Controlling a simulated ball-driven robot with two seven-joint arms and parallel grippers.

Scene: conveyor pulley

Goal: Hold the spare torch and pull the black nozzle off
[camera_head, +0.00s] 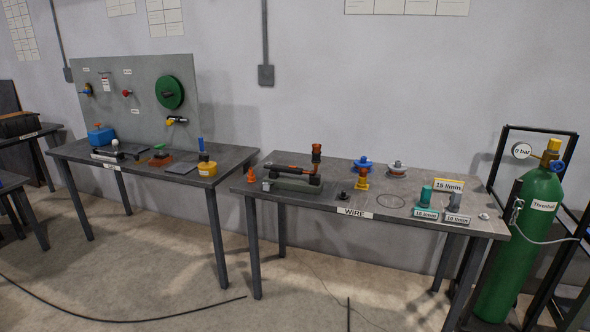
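Neither of my grippers is in view. I cannot tell for sure which thing is the spare torch. A dark device with an orange bar (292,174) lies on the table marked WIRE, and an orange-and-black upright piece (316,157) stands at its right end.
The WIRE table (300,201) also bears a yellow-orange stand (362,180), spools, teal and grey cylinders and labels. The left table (185,183) stands beside it, below the grey panel (140,75). A green gas cylinder (520,245) stands right. Cables lie on the floor.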

